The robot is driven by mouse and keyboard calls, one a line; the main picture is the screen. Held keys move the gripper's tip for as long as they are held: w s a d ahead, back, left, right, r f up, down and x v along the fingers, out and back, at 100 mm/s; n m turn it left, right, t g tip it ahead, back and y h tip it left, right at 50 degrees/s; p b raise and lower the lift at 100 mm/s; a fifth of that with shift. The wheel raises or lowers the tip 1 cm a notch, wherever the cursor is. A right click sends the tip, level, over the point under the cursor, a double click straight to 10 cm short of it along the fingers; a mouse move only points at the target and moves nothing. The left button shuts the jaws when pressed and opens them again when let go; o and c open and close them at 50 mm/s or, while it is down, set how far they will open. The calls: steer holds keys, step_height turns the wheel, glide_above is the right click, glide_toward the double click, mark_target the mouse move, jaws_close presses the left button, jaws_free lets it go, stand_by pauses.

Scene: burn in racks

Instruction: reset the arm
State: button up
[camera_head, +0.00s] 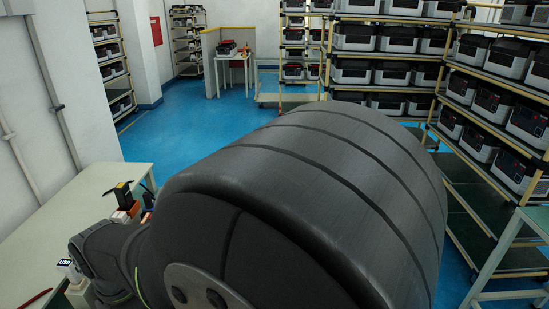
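My own dark grey arm (310,175) fills the lower middle of the head view, very close to the camera. A smaller jointed part of it (105,250) reaches left over the pale table (95,190). I cannot make out gripper fingers; the end of the arm is not clearly visible. The arm hides much of the floor and the table's right part.
On the table are a small black device with orange parts (123,195), a white block marked with letters (69,270) and a red item (35,299). Racks of boxy units (480,90) stand right and behind. Blue floor (180,130) is open at centre left.

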step_height(320, 180, up, 10)
step_height(320, 180, down, 18)
steer(key=shift+r, duration=0.1)
steer(key=m, duration=0.4)
steer(key=shift+r, duration=0.15)
steer(key=m, duration=0.9)
steer(key=shift+m, duration=2.2)
